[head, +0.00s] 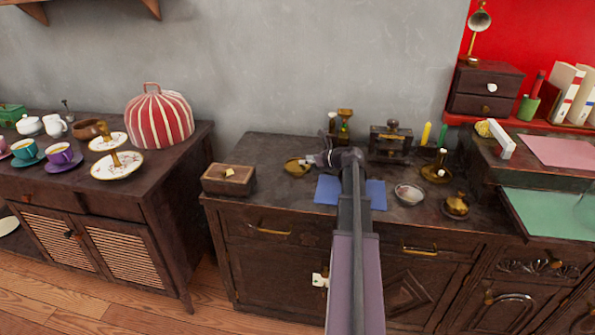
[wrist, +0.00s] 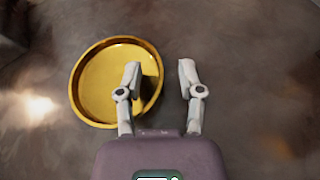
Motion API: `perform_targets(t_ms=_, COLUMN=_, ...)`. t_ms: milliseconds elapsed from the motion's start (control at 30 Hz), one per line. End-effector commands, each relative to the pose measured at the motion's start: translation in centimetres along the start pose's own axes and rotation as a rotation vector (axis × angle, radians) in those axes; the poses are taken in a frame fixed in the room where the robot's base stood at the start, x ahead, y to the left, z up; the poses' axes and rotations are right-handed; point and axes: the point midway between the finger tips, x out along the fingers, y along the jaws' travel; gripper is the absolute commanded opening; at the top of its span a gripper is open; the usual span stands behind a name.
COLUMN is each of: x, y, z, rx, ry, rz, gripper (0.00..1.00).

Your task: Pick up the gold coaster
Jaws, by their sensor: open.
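The gold coaster (wrist: 100,82) is a round, shallow gold dish with a raised rim. In the wrist view it lies on the dark cabinet top, left of centre. It also shows in the head view (head: 293,167), left of my gripper. My gripper (wrist: 159,70) is open with nothing between its fingers. In the wrist view the left finger overlaps the coaster's right part, and the right finger is over bare wood beyond the rim. In the head view my gripper (head: 318,159) is just right of the coaster. I cannot tell whether the fingers touch it.
A wooden box (head: 229,180) stands left of the coaster. A blue sheet (head: 375,194) lies under my arm. A bowl (head: 408,194), a brass candle holder (head: 437,172) and a dark press-like object (head: 391,143) stand to the right. A brass-and-green object (head: 344,123) stands behind.

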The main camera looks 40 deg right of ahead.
Motion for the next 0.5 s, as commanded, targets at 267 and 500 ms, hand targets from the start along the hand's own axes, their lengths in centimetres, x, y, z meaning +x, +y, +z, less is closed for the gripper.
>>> perform_targets(t_ms=267, x=0.00, y=-0.01, z=0.03, rx=0.000, ry=0.000, rz=-0.001, gripper=0.49)
perform_targets(t_ms=500, x=-0.03, y=-0.02, z=0.02, rx=0.000, ry=0.000, rz=-0.001, gripper=0.49)
